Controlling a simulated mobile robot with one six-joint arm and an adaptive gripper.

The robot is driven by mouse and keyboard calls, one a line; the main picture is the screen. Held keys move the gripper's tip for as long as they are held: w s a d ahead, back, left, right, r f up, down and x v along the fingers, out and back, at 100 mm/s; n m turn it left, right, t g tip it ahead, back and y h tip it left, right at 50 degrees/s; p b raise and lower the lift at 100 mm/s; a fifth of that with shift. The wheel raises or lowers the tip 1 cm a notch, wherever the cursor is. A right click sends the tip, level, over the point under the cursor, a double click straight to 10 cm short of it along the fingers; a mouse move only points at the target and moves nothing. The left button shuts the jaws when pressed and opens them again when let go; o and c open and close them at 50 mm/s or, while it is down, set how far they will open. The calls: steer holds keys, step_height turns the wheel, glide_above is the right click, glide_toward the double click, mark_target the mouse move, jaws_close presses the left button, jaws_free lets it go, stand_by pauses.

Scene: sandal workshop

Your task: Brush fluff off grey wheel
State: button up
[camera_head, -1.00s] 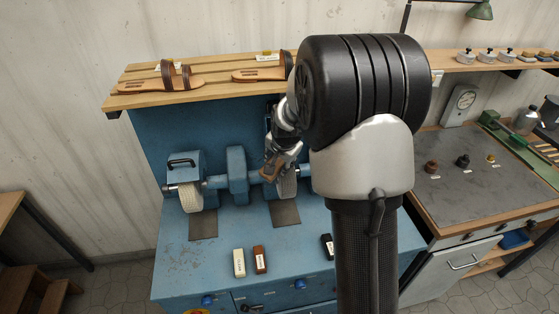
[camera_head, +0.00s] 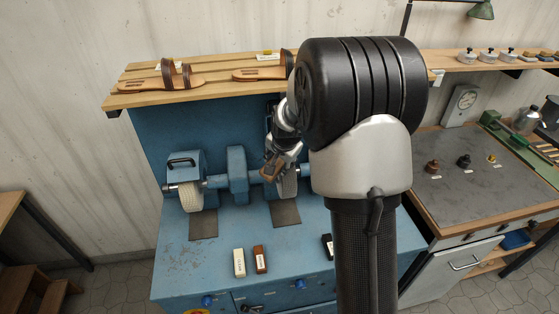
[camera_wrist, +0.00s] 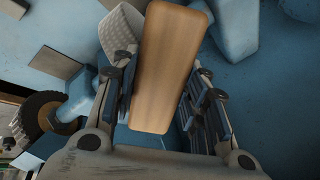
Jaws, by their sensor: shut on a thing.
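My gripper (camera_head: 277,166) is at the right half of the blue polishing machine. It is shut on a wooden-backed tool, likely the brush (camera_wrist: 168,65), seen as a long pale wood block between the fingers in the wrist view. Any bristles are hidden beneath it. A grey wheel (camera_head: 287,187) sits just below and right of the gripper in the head view, partly covered by it. A pale grey, textured wheel (camera_wrist: 121,27) also shows beside the block in the wrist view. I cannot tell whether brush and wheel touch. No fluff is distinguishable.
A whitish wheel (camera_head: 191,197) is on the machine's left end. A dark bristly wheel (camera_wrist: 40,113) shows in the wrist view. Labelled bars (camera_head: 239,262) lie on the blue bench (camera_head: 190,262). A shelf with sandals (camera_head: 170,84) hangs above.

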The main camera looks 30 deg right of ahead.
steer(key=shift+w+d+f+b, duration=0.1)
steer(key=shift+w+f+b, duration=0.2)
steer(key=shift+f, duration=0.2)
steer(key=shift+d, duration=0.1)
steer(key=shift+s+d+r+b, duration=0.1)
steer(key=shift+s+d+b, duration=0.15)
steer(key=shift+d, duration=0.45)
steer(key=shift+s+d+b, duration=0.15)
steer(key=shift+s+d, duration=0.1)
steer(key=shift+d, duration=0.4)
steer(key=shift+s+d, duration=0.15)
steer(key=shift+d, duration=0.4)
steer(key=shift+w+a+p, duration=0.2)
steer(key=shift+a, duration=0.5)
steer(key=shift+w+a+p, duration=0.15)
steer(key=shift+w+a, duration=0.05)
steer(key=shift+a, duration=0.45)
steer(key=shift+w+a+p, duration=0.2)
steer(key=shift+a, duration=0.5)
steer(key=shift+p+v, duration=1.35)
steer(key=shift+v, duration=1.5)
